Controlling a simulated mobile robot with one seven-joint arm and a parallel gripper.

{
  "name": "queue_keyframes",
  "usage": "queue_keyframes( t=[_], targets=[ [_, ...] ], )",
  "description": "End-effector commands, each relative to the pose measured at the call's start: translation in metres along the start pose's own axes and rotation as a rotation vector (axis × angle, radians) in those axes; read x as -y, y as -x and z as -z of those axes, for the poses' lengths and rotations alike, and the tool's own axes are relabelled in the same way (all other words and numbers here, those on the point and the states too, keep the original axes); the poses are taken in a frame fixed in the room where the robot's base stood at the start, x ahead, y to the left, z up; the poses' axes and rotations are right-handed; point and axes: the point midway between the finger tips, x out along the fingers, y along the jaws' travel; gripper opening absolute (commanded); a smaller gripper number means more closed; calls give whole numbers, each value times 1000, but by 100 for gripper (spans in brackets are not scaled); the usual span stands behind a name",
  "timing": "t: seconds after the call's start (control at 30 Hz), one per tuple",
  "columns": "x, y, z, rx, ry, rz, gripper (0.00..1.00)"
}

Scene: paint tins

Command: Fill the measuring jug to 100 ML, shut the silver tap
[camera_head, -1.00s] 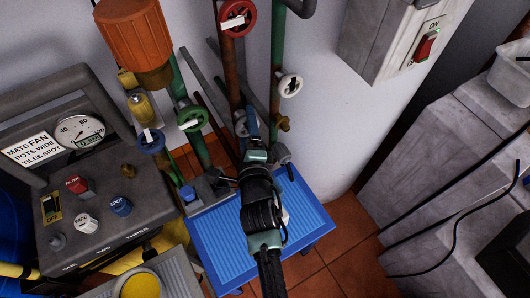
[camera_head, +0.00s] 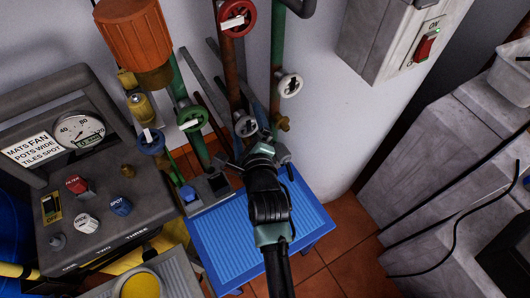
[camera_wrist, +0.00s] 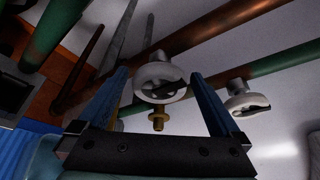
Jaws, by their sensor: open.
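A silver-grey tap wheel (camera_head: 245,126) is on the pipework low on the wall. I take it to be the silver tap. In the wrist view a pale wheel (camera_wrist: 160,82) lies between my blue fingers, with a brass spout (camera_wrist: 158,117) below it. My gripper (camera_head: 257,135) is open beside the silver wheel. Its fingers (camera_wrist: 160,76) stand left and right of the wheel in the wrist view, with nothing held; contact cannot be told. I cannot make out the measuring jug or its level in either view.
A white wheel (camera_head: 289,85) is on the green pipe at right. A red wheel (camera_head: 236,17), a green wheel (camera_head: 191,119) and a blue wheel (camera_head: 151,141) are nearby. A blue ribbed stand (camera_head: 235,245) lies below my arm. A grey control panel (camera_head: 98,205) stands left.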

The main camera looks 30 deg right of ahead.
Motion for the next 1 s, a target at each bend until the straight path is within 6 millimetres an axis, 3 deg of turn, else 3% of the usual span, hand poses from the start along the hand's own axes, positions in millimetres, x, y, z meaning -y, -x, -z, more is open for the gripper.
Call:
queue_keyframes(
  t=[0.7, 1.0],
  targets=[
    [-1, 60, 25, 0, 1, -1, 100],
    [0, 65, 26, 0, 2, 0, 100]
  ],
)
